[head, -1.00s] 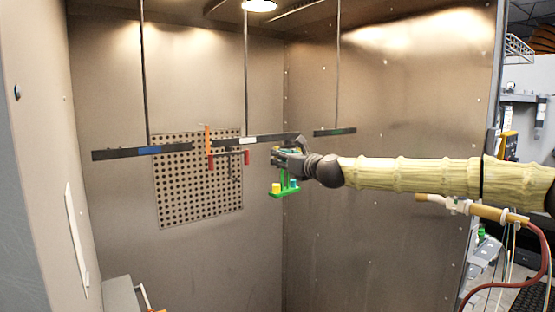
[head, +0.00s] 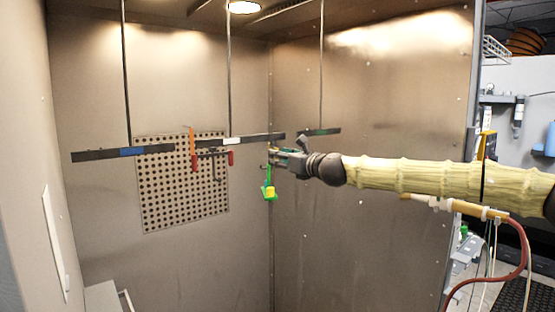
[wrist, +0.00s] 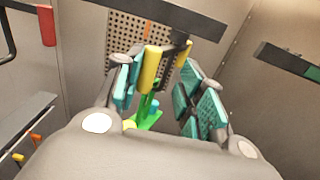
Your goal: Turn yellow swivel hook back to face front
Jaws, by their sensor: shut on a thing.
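The yellow swivel hook (wrist: 151,69) shows in the wrist view as upright yellow pieces between my finger pads, under a dark bar. My gripper (wrist: 160,88) is shut on it, with teal pads on either side. In the head view my gripper (head: 274,158) is at the right end of the white-marked bar (head: 262,137), and its fingers mostly hide the hook. A green part (head: 266,190) with a yellow peg hangs below the fingers, seen nearly edge-on. The green part (wrist: 149,120) also shows below the hook in the wrist view, with a blue peg.
A blue-marked bar (head: 90,155) hangs at left and a green-marked bar (head: 325,132) at right. A red-ended hanger (head: 230,158) and an orange piece (head: 192,142) hang left of my gripper. A perforated panel (head: 170,200) is on the back wall. The space below is clear.

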